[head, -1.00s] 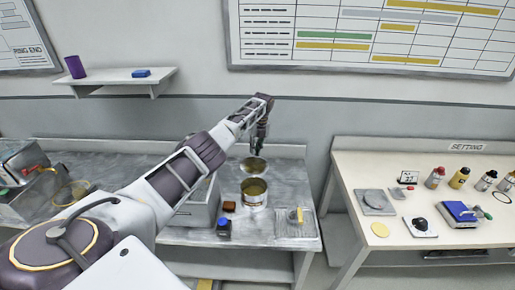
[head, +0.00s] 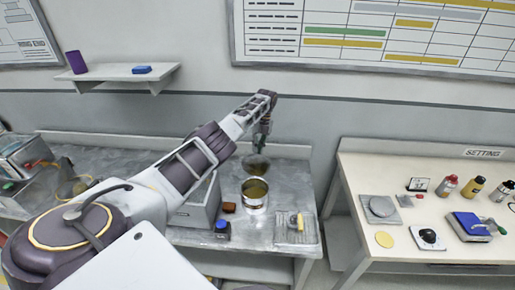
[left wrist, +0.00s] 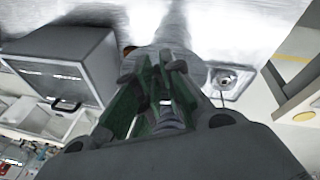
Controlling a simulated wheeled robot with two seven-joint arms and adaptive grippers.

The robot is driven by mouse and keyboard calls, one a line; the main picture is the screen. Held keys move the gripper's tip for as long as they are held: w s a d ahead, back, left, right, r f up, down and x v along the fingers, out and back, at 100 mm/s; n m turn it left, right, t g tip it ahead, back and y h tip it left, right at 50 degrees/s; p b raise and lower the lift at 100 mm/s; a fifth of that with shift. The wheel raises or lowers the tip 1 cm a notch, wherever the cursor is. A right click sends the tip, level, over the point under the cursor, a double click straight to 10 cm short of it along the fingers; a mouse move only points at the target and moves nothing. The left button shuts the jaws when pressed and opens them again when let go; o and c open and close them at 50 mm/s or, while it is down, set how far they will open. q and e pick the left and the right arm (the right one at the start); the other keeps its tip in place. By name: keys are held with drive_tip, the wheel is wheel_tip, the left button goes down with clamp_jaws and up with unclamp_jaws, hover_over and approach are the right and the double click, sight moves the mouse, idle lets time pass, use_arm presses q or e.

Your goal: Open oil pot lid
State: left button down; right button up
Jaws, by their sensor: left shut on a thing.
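The oil pot (head: 255,203) is a silvery can standing on the grey bench, its top uncovered and yellowish-brown inside. The round lid (head: 257,166) is off the pot, just behind it, dark and held by my left gripper (head: 259,148). I cannot tell whether the lid touches the bench. In the left wrist view my left gripper (left wrist: 158,100) shows green inner fingers close together, and they largely hide what they hold. My right gripper is not in view.
A grey box (head: 196,206) stands left of the pot, with a blue-capped bottle (head: 222,229) and a small brown block (head: 229,207) before it. A tray (head: 296,228) lies to the right. Bare bench (head: 290,180) lies right of the lid. A pale table (head: 362,163) stands apart at right.

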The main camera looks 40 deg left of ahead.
use_arm(q)
drive_tip(key=c, duration=1.3)
unclamp_jaws()
drive_tip(key=shift+s+d+f, duration=0.15)
drive_tip(key=shift+d+f, duration=0.05)
drive_tip(key=shift+f, duration=0.4)
drive_tip(key=shift+s+d+f, duration=0.1)
drive_tip(key=shift+d+f, duration=0.1)
drive_tip(key=shift+f, duration=0.4)
drive_tip(key=shift+w+a+r, duration=0.15)
drive_tip(key=shift+w+a, duration=0.05)
drive_tip(key=shift+w+a+r, duration=0.1)
wheel_tip(320, 180, up, 10)
drive_tip(key=shift+a+f, duration=0.15)
drive_tip(key=shift+f, duration=0.05)
